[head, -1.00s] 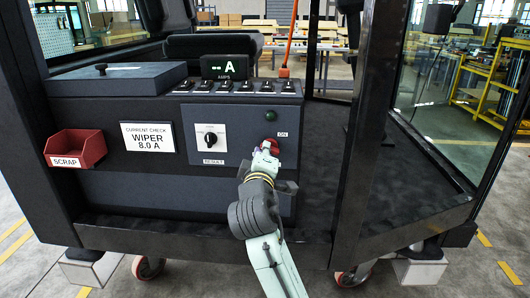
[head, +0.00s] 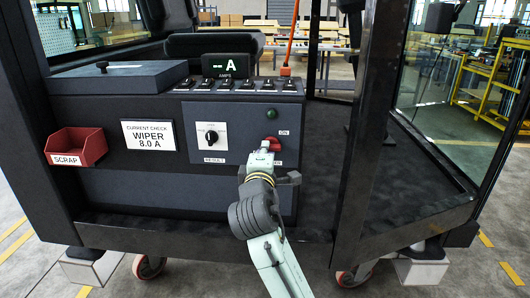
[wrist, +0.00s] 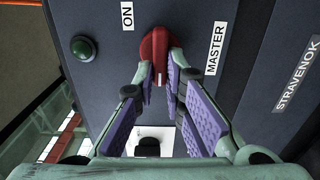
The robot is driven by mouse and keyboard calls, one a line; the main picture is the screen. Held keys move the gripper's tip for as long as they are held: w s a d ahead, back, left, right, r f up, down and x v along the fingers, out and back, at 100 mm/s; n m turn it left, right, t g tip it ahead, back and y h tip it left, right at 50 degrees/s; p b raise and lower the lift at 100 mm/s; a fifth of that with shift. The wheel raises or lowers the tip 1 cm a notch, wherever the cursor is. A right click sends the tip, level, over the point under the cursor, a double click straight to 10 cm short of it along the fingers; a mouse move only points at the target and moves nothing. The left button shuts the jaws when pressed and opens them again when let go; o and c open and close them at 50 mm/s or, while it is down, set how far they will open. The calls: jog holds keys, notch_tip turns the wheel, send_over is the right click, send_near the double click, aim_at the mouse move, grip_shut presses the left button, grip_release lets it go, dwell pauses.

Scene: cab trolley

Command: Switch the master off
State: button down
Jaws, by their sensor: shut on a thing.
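The red master switch handle (head: 271,143) is on the right of the grey control panel, below a green lamp and near the ON label. In the wrist view the handle (wrist: 154,52) stands between the ON label (wrist: 127,17) and the MASTER label (wrist: 215,48). My gripper (head: 266,148) is at the handle. In the wrist view my gripper (wrist: 160,78) has its purple-padded fingers closed on either side of the red handle. The fingers hide part of the handle. The green lamp (wrist: 83,47) looks dark.
A selector knob (head: 211,137) sits left on the same panel. A red scrap bin (head: 75,147) and a wiper card (head: 148,136) are further left. A dark post (head: 362,150) stands to the right.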

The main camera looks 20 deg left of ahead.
jog(key=c, duration=1.7)
grip_release()
jog(key=shift+o, duration=0.2)
jog(key=v, duration=0.7)
jog(key=shift+s, duration=0.25)
jog(key=shift+d, duration=0.1)
